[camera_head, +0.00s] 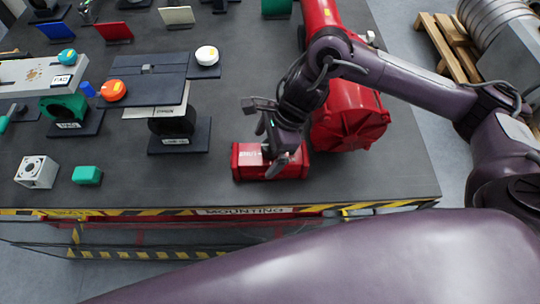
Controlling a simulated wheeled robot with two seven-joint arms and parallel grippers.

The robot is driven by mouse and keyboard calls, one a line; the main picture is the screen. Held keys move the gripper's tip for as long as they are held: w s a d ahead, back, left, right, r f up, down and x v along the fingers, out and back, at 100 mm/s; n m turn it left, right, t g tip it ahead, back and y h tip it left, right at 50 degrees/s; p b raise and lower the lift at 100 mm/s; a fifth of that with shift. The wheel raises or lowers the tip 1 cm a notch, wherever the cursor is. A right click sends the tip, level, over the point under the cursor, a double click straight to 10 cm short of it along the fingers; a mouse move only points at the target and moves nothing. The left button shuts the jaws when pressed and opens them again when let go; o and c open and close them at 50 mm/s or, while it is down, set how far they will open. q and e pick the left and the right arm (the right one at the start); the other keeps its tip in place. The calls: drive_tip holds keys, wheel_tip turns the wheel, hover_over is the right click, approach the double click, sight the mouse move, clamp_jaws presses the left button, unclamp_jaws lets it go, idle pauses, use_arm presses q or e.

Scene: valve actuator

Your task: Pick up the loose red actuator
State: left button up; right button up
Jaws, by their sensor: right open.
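A red actuator (247,166) lies on the dark table near its front edge, with a long boxy body and a pale label. My right gripper (285,160) reaches down over it from above, its fingers open at the middle of the box. The gripper hides part of the top and front of the box. I cannot tell whether the fingers touch it. A large round red housing (350,122) sits just to the right, partly behind my right arm; whether it joins the box is hidden. My left gripper is not in view.
A dark stand with a flat plate (145,85), an orange knob (113,91) and a teal knob (67,57) stand at left. A white block (37,171) and a green block (87,175) lie at front left. A yellow-black striped edge (165,211) bounds the table.

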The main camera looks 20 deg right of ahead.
drive_tip(key=shift+a+f, duration=0.1)
drive_tip(key=shift+f, duration=0.15)
drive_tip(key=shift+c, duration=0.6)
drive_tip(key=c, duration=1.9)
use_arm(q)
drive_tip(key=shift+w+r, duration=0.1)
use_arm(e)
drive_tip(key=shift+r, duration=0.15)
drive_tip(key=shift+c, duration=0.6)
drive_tip(key=shift+w+a+r, duration=0.1)
